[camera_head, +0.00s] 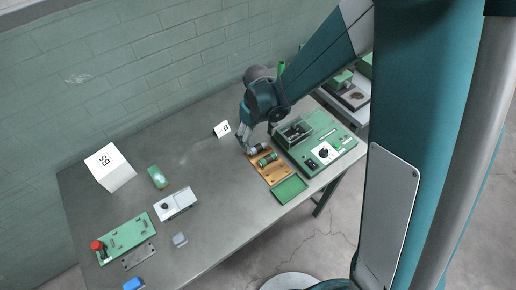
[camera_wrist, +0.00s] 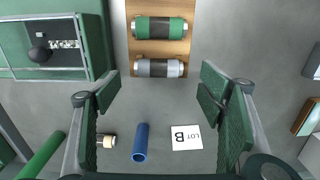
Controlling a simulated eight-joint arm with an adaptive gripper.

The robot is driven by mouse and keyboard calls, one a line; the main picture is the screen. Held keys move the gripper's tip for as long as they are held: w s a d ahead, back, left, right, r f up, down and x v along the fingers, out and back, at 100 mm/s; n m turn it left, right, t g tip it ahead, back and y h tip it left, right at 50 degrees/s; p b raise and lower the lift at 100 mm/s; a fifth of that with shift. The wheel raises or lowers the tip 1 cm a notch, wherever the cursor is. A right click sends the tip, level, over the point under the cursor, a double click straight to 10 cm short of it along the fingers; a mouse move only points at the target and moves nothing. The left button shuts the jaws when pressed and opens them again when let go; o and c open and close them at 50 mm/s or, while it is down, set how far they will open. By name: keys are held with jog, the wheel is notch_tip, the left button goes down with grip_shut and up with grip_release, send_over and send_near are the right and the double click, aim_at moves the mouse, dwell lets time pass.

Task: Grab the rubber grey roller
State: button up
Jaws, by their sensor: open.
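The grey roller (camera_wrist: 159,68) lies across a wooden board (camera_wrist: 160,48) in the wrist view, between and beyond my open fingertips. A green roller (camera_wrist: 160,28) lies parallel to it, farther up the board. In the head view, the grey roller (camera_head: 259,149) and the green roller (camera_head: 267,160) lie on the wooden board (camera_head: 277,176). My gripper (camera_head: 245,143) is just beside the board's far end, close to the grey roller. In the wrist view, my gripper (camera_wrist: 162,92) is open and empty, its green pads on either side.
A green machine (camera_head: 325,146) with an open box stands right of the board. A green tray (camera_head: 290,190) is in front. The table's middle (camera_head: 205,165) is clear.

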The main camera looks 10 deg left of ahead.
aim_at(258, 146)
jog(key=shift+f, duration=0.15)
jog(key=shift+w+f, duration=0.15)
jog(key=shift+f, duration=2.3)
jog(key=shift+c, duration=0.6)
jog(key=c, duration=0.9)
